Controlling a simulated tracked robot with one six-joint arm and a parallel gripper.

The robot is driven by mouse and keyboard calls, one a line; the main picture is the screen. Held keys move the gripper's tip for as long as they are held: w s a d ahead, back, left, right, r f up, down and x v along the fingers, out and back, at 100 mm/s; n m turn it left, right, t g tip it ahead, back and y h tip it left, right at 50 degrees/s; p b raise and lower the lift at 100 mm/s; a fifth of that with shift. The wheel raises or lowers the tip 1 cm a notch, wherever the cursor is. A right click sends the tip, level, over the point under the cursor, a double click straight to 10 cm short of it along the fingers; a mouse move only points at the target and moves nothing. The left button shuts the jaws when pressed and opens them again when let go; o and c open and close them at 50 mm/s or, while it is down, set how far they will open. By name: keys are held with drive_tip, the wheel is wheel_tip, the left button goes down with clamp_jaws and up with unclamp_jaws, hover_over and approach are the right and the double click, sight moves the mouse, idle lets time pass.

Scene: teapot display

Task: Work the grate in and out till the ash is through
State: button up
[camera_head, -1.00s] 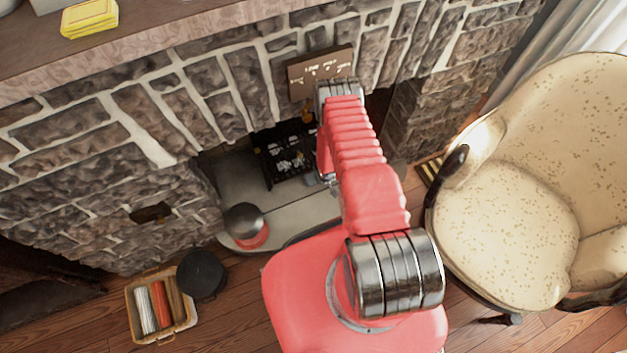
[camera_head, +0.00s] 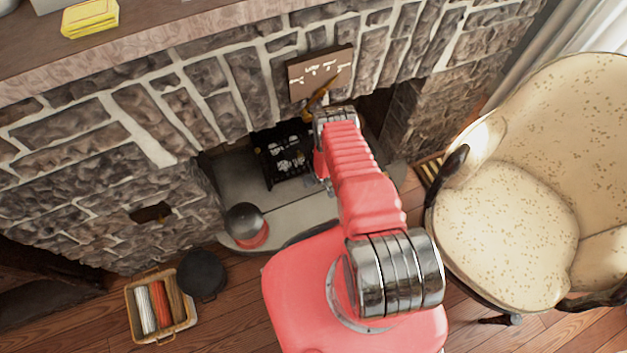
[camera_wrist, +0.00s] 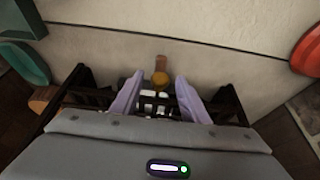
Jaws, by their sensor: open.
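The black grate (camera_head: 283,157) sits in the fireplace opening in the head view, with pale lumps on it. In the wrist view, dark bars (camera_wrist: 75,92) and pale lumps (camera_wrist: 152,103) show around and between my fingers. My gripper (camera_wrist: 160,76) is open, with its two lavender fingers apart. A yellow-brown knob (camera_wrist: 160,79) with a brown stub beyond it shows between the fingertips. I cannot tell whether the fingers touch it, or whether it belongs to the grate. In the head view my own red arm hides the gripper and the grate's right side.
The pale hearth slab (camera_head: 284,224) carries a dark dome on a red base (camera_head: 246,226). An armchair (camera_head: 500,235) stands close on the right. A basket (camera_head: 160,306) and black round thing (camera_head: 202,275) are at lower left. A plaque (camera_head: 313,72) is on the stone above.

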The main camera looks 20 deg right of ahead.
drive_tip(key=shift+c, duration=0.2)
clamp_jaws()
idle(0.4)
